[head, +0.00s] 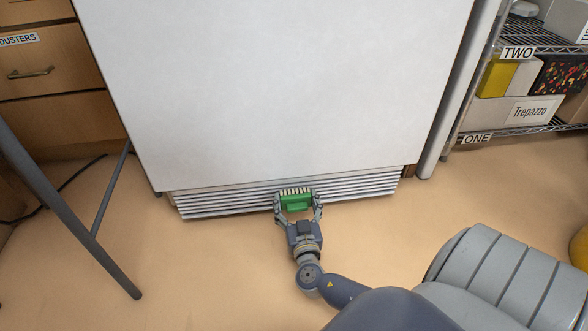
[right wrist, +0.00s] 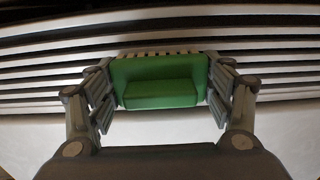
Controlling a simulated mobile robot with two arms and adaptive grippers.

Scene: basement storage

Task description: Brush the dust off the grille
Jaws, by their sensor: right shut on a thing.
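The grille (head: 232,199) is a row of pale horizontal slats along the bottom of a large white cabinet-like appliance (head: 280,80). My right gripper (head: 297,205) is shut on a green brush (head: 296,202) with pale bristles. The bristles point at the grille and lie over its slats, right of its middle; I cannot tell how firmly they touch. In the right wrist view the brush (right wrist: 160,82) sits between both fingers, with the grille slats (right wrist: 40,75) behind it. No dust can be made out on the slats. My left gripper is not in view.
A wire shelf (head: 520,130) with boxes stands at the right. Wooden drawers (head: 50,70) and grey metal legs (head: 60,205) are at the left, with a dark cable (head: 75,178) on the floor. The tan floor (head: 200,270) before the grille is clear.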

